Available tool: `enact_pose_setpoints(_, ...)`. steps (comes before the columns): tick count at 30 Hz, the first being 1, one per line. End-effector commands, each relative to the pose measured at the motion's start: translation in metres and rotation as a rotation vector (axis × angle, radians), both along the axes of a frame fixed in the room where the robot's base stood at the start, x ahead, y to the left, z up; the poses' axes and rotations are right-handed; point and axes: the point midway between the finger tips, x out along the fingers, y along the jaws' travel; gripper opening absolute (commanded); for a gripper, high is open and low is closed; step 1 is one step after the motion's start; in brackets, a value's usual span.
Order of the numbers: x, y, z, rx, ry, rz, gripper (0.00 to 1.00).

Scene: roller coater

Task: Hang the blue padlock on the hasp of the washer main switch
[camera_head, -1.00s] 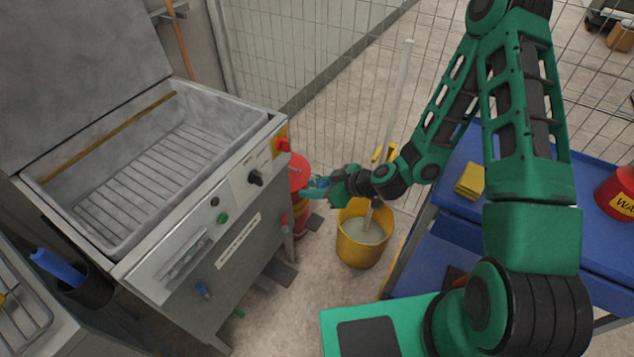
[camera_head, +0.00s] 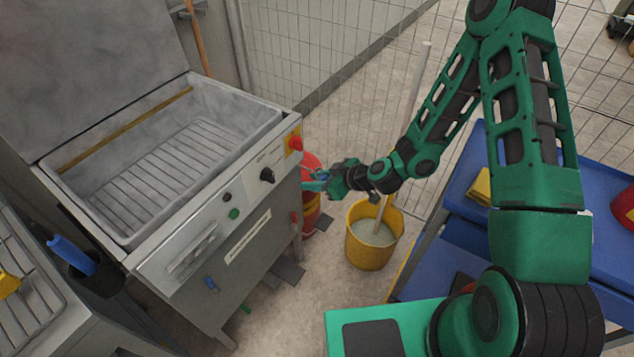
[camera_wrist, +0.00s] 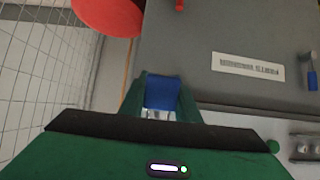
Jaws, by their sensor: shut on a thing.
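My gripper (camera_head: 316,181) is in front of the washer's right front corner, below and right of the red knob on yellow (camera_head: 295,142). In the wrist view my gripper (camera_wrist: 162,98) is shut on the blue padlock (camera_wrist: 162,92). The washer (camera_head: 220,225) has a sloped panel with the red knob, a black rotary knob (camera_head: 267,175) and a green button (camera_head: 234,213). The hasp cannot be picked out. The padlock appears apart from the panel.
A red drum (camera_head: 311,200) stands behind my gripper. A yellow bucket (camera_head: 371,255) with a mop is to its right. A blue cart (camera_head: 465,235) is further right, and a wire fence (camera_head: 350,110) is behind. The washer's label (camera_wrist: 248,66) and blue handle (camera_wrist: 311,80) show in the wrist view.

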Motion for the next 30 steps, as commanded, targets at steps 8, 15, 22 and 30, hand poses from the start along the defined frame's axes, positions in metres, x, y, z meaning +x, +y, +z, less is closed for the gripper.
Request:
enact_pose_setpoints(8, 0.009, 0.012, -0.001, 0.000, -0.001, 0.002, 0.06)
enact_pose_setpoints(15, 0.016, 0.022, -0.002, 0.000, -0.001, 0.002, 0.06)
enact_pose_setpoints(22, 0.023, 0.030, -0.005, 0.000, -0.001, 0.002, 0.06)
enact_pose_setpoints(30, 0.028, 0.036, -0.010, 0.000, -0.001, 0.002, 0.06)
